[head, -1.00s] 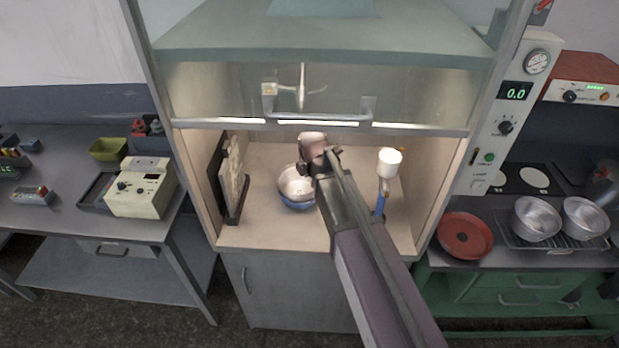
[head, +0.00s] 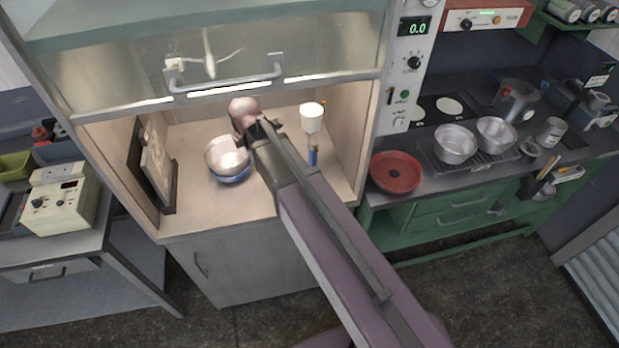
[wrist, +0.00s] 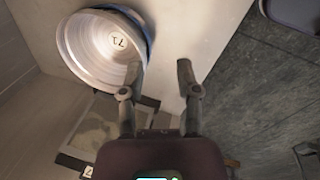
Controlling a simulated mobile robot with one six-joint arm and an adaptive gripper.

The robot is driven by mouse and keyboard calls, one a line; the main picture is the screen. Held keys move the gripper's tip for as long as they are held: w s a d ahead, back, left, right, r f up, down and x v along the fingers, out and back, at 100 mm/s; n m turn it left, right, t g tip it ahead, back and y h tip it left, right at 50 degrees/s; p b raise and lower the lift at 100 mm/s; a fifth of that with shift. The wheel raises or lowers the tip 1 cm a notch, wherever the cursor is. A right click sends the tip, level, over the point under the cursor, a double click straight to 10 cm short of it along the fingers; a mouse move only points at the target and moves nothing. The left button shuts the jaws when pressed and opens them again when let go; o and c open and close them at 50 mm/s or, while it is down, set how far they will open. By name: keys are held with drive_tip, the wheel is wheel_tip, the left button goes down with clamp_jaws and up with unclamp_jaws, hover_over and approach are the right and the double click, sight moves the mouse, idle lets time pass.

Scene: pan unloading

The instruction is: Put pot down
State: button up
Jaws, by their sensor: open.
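A silver metal pot (head: 224,155) stands inside the fume hood on its pale floor, nested in or resting on a blue bowl (head: 234,178). In the wrist view the pot (wrist: 84,62) lies at upper left, its inner base marked "71", with a blue rim edge behind it. My gripper (wrist: 163,75) is open, its two fingers spread with nothing between them. Its left finger is close to the pot's edge; whether it touches cannot be told.
The hood's raised glass sash (head: 230,85) hangs above. A framed panel (head: 150,175) leans at the hood's left wall, and a white-topped blue stand (head: 312,125) is at right. Outside right are a red pan (head: 396,172) and two silver pots (head: 455,143) on a rack.

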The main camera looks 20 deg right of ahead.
drive_tip(key=s+d+m+g, duration=0.2)
drive_tip(key=s+d+m, duration=1.3)
drive_tip(key=m, duration=0.5)
drive_tip(key=shift+s+f+m, duration=0.15)
drive_tip(key=shift+f+m, duration=0.05)
drive_tip(key=shift+m, duration=0.2)
wheel_tip(320, 180, down, 7)
drive_tip(key=b, duration=0.6)
drive_tip(key=shift+r+b, duration=0.2)
drive_tip(key=shift+b, duration=0.1)
